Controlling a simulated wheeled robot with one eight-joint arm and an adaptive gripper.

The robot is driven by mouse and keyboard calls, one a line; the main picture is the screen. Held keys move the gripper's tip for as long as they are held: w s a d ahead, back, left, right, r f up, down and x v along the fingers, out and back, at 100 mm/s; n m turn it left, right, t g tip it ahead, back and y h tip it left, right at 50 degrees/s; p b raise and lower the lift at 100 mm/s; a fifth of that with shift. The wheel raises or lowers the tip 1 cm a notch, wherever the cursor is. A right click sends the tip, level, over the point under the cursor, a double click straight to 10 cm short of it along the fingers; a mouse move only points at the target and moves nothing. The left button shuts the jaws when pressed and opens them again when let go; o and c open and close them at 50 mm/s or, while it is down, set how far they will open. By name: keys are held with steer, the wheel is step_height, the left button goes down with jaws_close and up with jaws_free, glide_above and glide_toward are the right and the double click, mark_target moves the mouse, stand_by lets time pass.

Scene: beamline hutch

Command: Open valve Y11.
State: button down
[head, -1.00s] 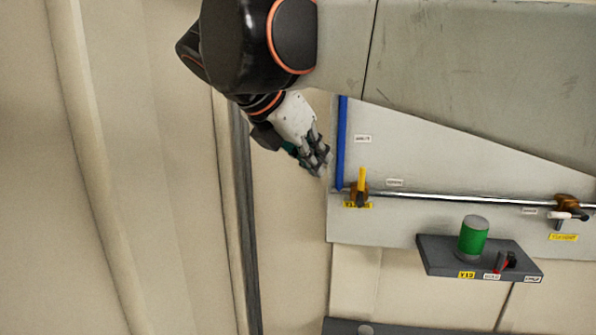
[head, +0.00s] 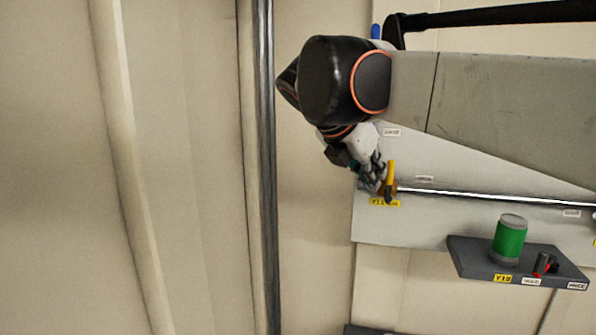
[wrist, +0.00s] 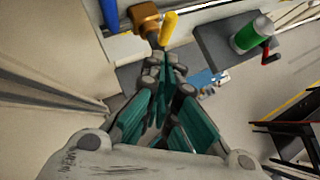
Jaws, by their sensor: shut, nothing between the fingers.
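Valve Y11 has a brass body and a yellow lever (head: 391,174) standing upright in the head view, across the horizontal pipe. A yellow label (head: 384,202) below it appears to read Y11. In the wrist view the brass body (wrist: 144,17) is at the top, and the lever (wrist: 168,28) points down toward my fingertips. My gripper (head: 374,177) is shut and empty, just left of the lever. In the wrist view my fingertips (wrist: 165,72) lie just below the lever's end. I cannot tell whether they touch it. The gripper hides part of the valve's left side.
A silver pipe (head: 480,196) runs right along the pale panel (head: 430,228). A grey shelf (head: 470,262) below right carries a green cylinder (head: 509,240), a red-handled valve (head: 543,265) and a Y12-like label. Bare wall and a vertical metal post (head: 264,170) lie left.

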mark_target(391, 173)
steer(key=shift+w+d, duration=0.7)
steer(key=shift+d, duration=0.05)
